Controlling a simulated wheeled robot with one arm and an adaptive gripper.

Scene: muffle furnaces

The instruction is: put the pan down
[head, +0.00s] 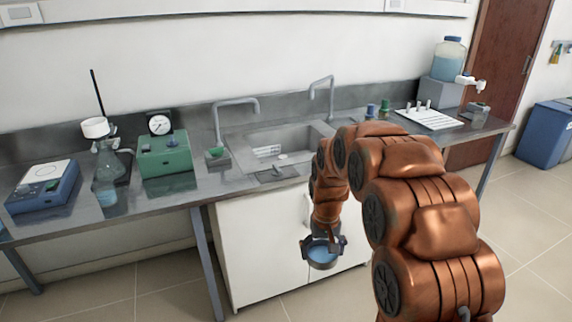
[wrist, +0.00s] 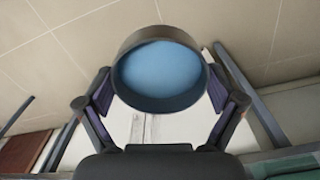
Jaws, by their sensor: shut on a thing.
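The pan (head: 322,258) is a small round dark vessel with blue inside. My gripper (head: 322,244) is shut on it and holds it in the air in front of the white cabinet under the sink, below the level of the bench top. In the wrist view the pan (wrist: 160,70) sits between the two fingers of my gripper (wrist: 160,95), one on each side of its wall. The blue fills the round opening facing the camera. The cabinet and floor show behind it.
A steel bench (head: 165,198) runs along the wall with a sink (head: 275,140). On it stand a blue balance (head: 42,188), a flask (head: 107,168), a green box (head: 166,154) and a white rack (head: 428,118). A blue bin (head: 546,132) stands at the right.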

